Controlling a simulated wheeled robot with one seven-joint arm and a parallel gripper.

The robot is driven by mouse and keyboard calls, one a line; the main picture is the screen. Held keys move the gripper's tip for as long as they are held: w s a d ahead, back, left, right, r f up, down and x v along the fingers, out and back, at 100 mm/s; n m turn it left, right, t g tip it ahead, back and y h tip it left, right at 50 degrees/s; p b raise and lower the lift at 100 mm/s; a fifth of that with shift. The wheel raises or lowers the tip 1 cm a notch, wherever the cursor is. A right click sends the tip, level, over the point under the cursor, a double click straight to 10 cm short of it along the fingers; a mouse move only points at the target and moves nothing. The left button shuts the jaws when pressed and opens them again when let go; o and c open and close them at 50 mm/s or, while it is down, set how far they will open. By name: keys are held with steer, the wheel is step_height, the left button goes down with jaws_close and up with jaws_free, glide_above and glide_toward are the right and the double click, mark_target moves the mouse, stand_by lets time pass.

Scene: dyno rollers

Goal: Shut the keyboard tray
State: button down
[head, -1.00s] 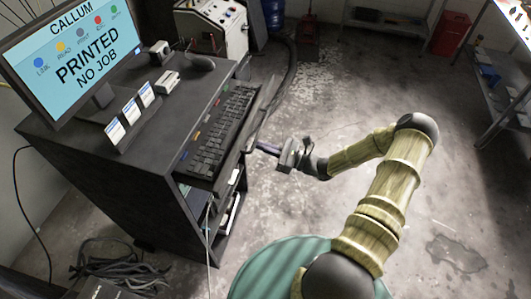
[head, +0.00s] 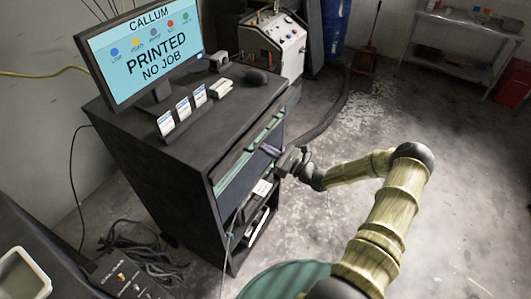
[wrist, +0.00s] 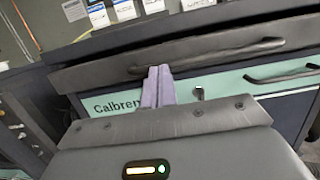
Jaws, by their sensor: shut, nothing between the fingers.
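The keyboard tray's dark front (wrist: 110,70) with a black bar handle (wrist: 215,50) spans the wrist view, just under the desk top. In the head view the keyboard is hidden under the desk top of the dark cabinet (head: 180,165), so the tray sits in. I cannot tell whether it is fully flush. My gripper (head: 271,151) is at the cabinet's front. Its purple fingers are together and empty in the wrist view (wrist: 158,72), with their tips at the tray front by the handle's left end. Whether they touch it is unclear.
A green drawer (wrist: 225,85) with a black handle lies below the tray. A monitor (head: 145,50), several label cards and a mouse (head: 257,76) are on the desk. A white machine (head: 280,42) stands behind.

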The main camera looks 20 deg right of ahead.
steer(key=shift+w+a+r, duration=0.15)
steer(key=shift+r, duration=0.15)
steer(key=b+v, duration=0.4)
steer(key=v, duration=1)
steer(key=shift+f, duration=0.45)
